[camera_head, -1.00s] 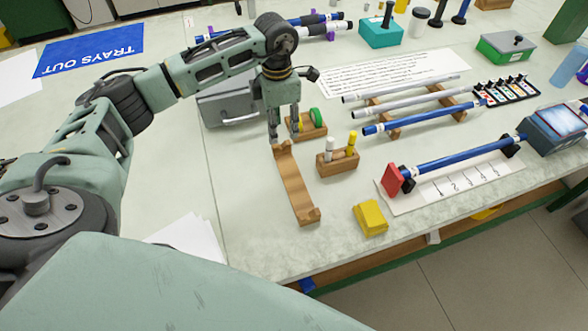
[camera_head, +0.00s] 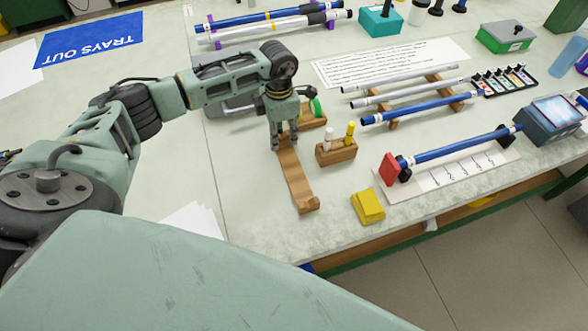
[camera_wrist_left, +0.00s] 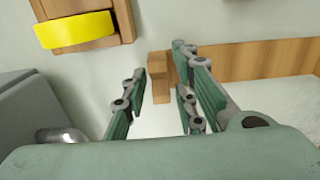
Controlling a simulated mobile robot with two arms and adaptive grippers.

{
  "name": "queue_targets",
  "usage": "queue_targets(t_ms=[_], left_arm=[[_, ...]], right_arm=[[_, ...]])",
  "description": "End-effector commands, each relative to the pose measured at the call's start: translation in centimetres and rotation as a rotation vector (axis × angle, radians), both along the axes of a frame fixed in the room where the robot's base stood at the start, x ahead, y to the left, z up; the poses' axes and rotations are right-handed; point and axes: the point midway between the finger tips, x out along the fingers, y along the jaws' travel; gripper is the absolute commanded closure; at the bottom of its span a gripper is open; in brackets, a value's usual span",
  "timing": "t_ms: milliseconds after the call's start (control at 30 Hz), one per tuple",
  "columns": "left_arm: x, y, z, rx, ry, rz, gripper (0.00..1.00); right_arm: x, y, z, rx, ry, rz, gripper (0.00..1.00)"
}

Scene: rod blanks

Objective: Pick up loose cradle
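The loose cradle is a long wooden strip (camera_head: 297,182) with a raised block at each end. It lies flat on the pale bench, slanting toward the front edge. My left gripper (camera_head: 284,147) points down at its far end. In the left wrist view the fingers (camera_wrist_left: 160,98) are apart, with the cradle's end block (camera_wrist_left: 158,72) showing between and beyond the tips. The cradle's strip (camera_wrist_left: 265,60) runs off to the right there. I cannot tell whether a finger touches it. My right gripper is not in view.
A wooden block with yellow and green rings (camera_head: 316,107) stands close behind the gripper; its yellow ring (camera_wrist_left: 75,30) shows in the wrist view. A peg block (camera_head: 336,153) and a yellow block (camera_head: 368,206) lie to the right. A grey case (camera_head: 222,103) is at left.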

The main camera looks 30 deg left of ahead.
Motion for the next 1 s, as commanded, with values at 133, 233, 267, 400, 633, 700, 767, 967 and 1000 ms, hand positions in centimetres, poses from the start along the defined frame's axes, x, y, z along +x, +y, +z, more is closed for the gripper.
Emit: queue_targets(t_ms=[133, 233, 267, 400, 633, 700, 767, 967, 1000], left_arm=[[0.0, 0.0, 0.0, 0.0, 0.0, 0.0, 0.9], [0.0, 0.0, 0.0, 0.0, 0.0, 0.0, 0.98], [0.0, 0.0, 0.0, 0.0, 0.0, 0.0, 1.0], [0.0, 0.0, 0.1, -0.001, -0.001, 0.0, 1.0], [0.1, 0.0, 0.2, -0.001, -0.002, 0.0, 1.0], [0.1, 0.0, 0.7, -0.001, -0.003, 0.0, 1.0], [0.1, 0.0, 1.5, -0.001, -0.004, 0.0, 1.0], [0.2, 0.1, 5.5, 0.001, -0.006, -0.001, 1.0], [0.2, 0.1, 6.3, -0.001, -0.006, 0.0, 1.0]], right_arm=[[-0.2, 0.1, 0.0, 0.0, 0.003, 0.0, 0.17], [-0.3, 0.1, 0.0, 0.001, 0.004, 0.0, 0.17], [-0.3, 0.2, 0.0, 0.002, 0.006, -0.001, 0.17], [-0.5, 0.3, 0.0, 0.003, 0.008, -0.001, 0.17], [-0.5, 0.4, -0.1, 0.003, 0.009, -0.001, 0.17], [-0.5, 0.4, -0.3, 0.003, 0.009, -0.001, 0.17], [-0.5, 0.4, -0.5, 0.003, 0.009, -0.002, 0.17], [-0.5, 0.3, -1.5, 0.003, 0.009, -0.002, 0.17], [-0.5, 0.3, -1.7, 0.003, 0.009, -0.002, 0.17]])
